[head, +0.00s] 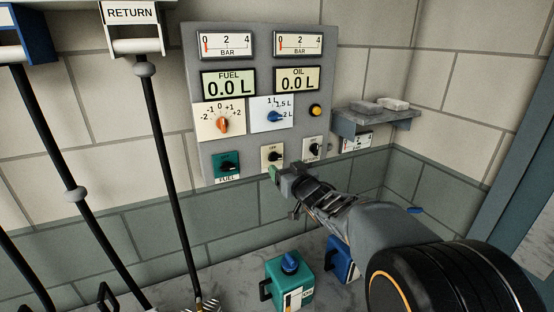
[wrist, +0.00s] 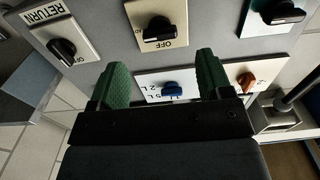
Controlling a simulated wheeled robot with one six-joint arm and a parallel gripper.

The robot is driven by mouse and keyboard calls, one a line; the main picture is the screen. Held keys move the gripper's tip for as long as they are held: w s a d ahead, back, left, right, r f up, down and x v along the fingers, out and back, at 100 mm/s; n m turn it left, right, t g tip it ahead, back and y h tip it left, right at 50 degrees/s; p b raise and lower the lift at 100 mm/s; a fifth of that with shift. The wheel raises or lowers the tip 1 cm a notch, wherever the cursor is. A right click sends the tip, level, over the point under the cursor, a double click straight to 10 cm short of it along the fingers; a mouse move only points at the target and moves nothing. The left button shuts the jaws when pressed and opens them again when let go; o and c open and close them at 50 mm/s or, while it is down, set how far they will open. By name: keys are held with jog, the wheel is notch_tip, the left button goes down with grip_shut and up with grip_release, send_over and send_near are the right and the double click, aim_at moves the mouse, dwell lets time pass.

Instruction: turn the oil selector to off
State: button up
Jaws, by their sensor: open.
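The grey panel (head: 205,60) has three black rotary knobs in its bottom row. The middle one, on a cream plate (head: 267,164) marked OFF at its top, has its handle lying roughly sideways. It also shows in the wrist view (wrist: 158,30), beyond my fingertips. No lower plate legibly reads OIL, so I cannot tell for sure which is the oil selector. An OIL display (head: 297,80) above reads 0.0 L. My gripper (head: 283,174) is just below the middle knob in the head view. Its green fingers (wrist: 163,75) are apart, with nothing held between them.
A teal plate (head: 227,163) with a knob is to the left, a white RETURN plate (head: 313,149) to the right. A blue knob (head: 274,117) and an orange knob (head: 223,125) sit above. A shelf (head: 372,118) juts out at right. A teal can (head: 287,270) stands below.

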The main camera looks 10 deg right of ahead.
aim_at(276, 159)
jog(key=shift+w+a+p, duration=0.2)
jog(key=shift+w, duration=0.8)
jog(key=shift+w+a+p, duration=0.2)
jog(key=shift+w+p, duration=0.05)
jog(key=shift+w, duration=0.75)
jog(key=shift+w+a+p, duration=0.2)
jog(key=shift+w, duration=0.8)
jog(key=c, duration=0.9)
